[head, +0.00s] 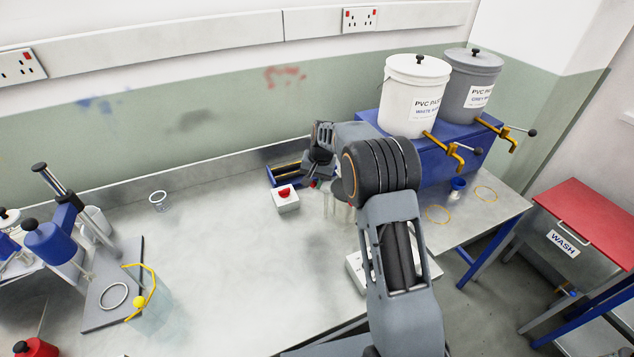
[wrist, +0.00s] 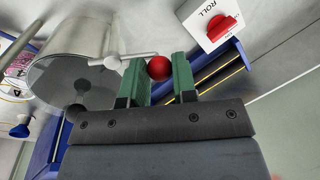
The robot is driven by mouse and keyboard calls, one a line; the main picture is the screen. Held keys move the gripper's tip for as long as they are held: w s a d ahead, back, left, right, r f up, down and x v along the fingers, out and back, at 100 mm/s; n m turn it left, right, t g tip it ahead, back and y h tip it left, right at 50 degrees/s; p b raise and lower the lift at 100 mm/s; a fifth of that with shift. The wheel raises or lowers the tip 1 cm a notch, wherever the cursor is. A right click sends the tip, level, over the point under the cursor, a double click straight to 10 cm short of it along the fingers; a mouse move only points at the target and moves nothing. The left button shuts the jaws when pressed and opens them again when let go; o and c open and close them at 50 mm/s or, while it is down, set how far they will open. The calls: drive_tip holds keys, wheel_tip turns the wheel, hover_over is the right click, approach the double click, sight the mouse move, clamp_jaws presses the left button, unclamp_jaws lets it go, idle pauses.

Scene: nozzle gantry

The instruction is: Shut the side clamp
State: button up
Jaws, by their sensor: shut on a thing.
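The side clamp shows in the wrist view as a pale metal lever (wrist: 115,62) with a red ball knob (wrist: 159,68). My gripper (wrist: 158,77) has its two green jaws on either side of the red knob, shut on it. The lever runs left from the jaws, in front of a large metal cylinder (wrist: 85,45). In the head view my gripper (head: 318,168) is at the back of the bench, beside a blue frame with yellow rails (head: 284,178). My arm hides most of the clamp there.
White (head: 412,85) and grey (head: 470,85) paint buckets stand right on a blue stand. A blue press (head: 60,240) is at left. The bench middle is mostly clear.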

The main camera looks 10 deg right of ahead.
drive_tip(key=shift+s+a+n+g+b, duration=0.1)
drive_tip(key=shift+s+n+g+b, duration=0.3)
drive_tip(key=shift+n, duration=1.05)
drive_tip(key=shift+s+a+n+g+b, duration=0.25)
drive_tip(key=shift+s+n, duration=0.35)
drive_tip(key=shift+n, duration=0.9)
drive_tip(key=shift+s+n+g+b, duration=0.15)
drive_tip(key=shift+s+n+b, duration=0.3)
drive_tip(key=shift+n, duration=1)
drive_tip(key=shift+s+r, duration=0.1)
drive_tip(key=o, duration=0.9)
drive_tip(key=r, duration=0.4)
drive_tip(key=d+r, duration=0.1)
drive_tip(key=r, duration=0.4)
drive_tip(key=w+d+r, duration=0.1)
drive_tip(key=r, duration=0.3)
drive_tip(key=shift+d+r, duration=0.25)
